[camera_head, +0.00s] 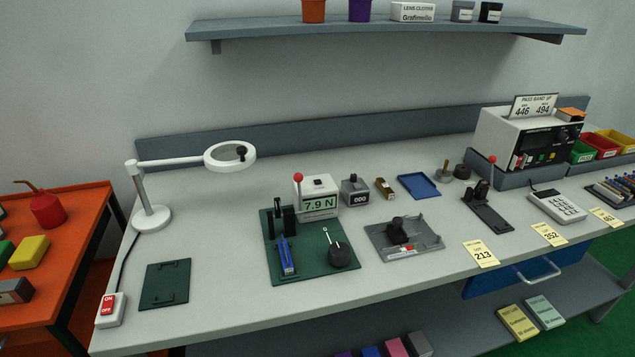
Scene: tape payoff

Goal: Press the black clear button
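A white meter box (317,197) with a green display reading 7.9 N stands at the back of a dark green plate (315,271) on the bench. A small black button (318,182) sits on top of this box; no label on it can be read. A small grey counter (355,191) reading 000 stands just right of the meter and has a dark part on its top. Which dark part is the clear button cannot be read from any marking. Neither of my grippers is in view.
A red-knobbed lever (298,178) rises at the meter's left front, and a black dial (339,255) lies in front. A magnifier lamp (231,155) reaches over the bench at left. A grey fixture (404,238) stands right. The bench front between plates is clear.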

